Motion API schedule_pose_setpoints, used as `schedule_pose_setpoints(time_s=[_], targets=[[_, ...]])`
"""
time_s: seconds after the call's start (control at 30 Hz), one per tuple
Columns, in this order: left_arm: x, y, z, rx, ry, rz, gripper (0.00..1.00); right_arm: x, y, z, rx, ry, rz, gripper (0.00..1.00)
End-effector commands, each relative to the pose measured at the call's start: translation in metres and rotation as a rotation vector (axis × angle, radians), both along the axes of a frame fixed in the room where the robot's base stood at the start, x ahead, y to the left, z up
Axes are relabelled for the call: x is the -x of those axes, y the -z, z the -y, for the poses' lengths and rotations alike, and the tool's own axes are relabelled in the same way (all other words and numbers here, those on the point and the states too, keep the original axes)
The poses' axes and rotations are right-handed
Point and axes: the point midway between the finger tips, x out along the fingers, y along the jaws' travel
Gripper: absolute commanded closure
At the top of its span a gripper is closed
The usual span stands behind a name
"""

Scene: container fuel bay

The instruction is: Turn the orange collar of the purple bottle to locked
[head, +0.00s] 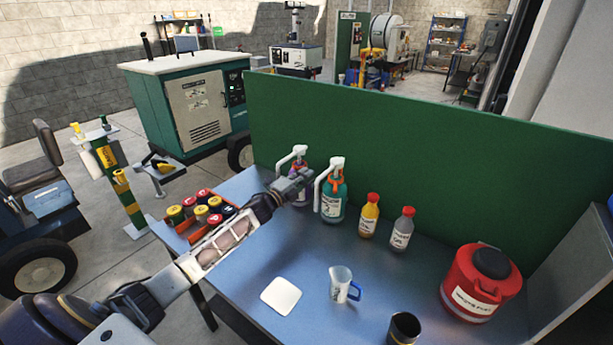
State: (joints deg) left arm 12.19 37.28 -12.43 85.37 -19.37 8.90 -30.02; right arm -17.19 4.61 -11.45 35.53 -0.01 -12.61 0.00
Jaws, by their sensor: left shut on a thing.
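The purple bottle (301,206) with a white pump head (291,156) stands upright on the blue table near the green panel, mostly hidden behind my left gripper. Little of its orange collar (303,164) shows, so I cannot read whether it is locked. My left gripper (302,180) reaches in from the left and is shut at the bottle's neck, on the collar as far as I can see; the fingertips are hard to make out. My right gripper is not in view.
A teal pump bottle (333,207) with an orange collar stands close on the right. Beyond are a yellow bottle (368,217), a grey bottle (400,230) and a red fuel container (480,285). A measuring jug (341,284), white pad (281,296) and dark cup (404,328) stand in front.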

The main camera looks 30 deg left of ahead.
Motion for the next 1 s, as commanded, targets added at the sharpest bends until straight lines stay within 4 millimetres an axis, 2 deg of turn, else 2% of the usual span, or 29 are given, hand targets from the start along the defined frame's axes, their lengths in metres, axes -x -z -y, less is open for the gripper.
schedule_pose_setpoints(time_s=[0.57, 0.6, 0.73, 1.0], targets=[[0.0035, 0.0006, -0.0032, 0.001, 0.053, -0.003, 1.0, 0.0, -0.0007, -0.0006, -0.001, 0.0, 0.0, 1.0], [0.0035, 0.0006, -0.0032, 0.001, 0.053, -0.003, 0.83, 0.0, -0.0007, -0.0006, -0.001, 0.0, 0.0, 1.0], [0.0035, 0.0005, -0.0033, 0.001, 0.053, -0.003, 0.66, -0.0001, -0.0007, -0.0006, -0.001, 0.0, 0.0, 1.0], [0.0034, 0.0002, -0.0035, 0.001, 0.052, -0.002, 0.66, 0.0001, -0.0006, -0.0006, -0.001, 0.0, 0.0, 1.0]])
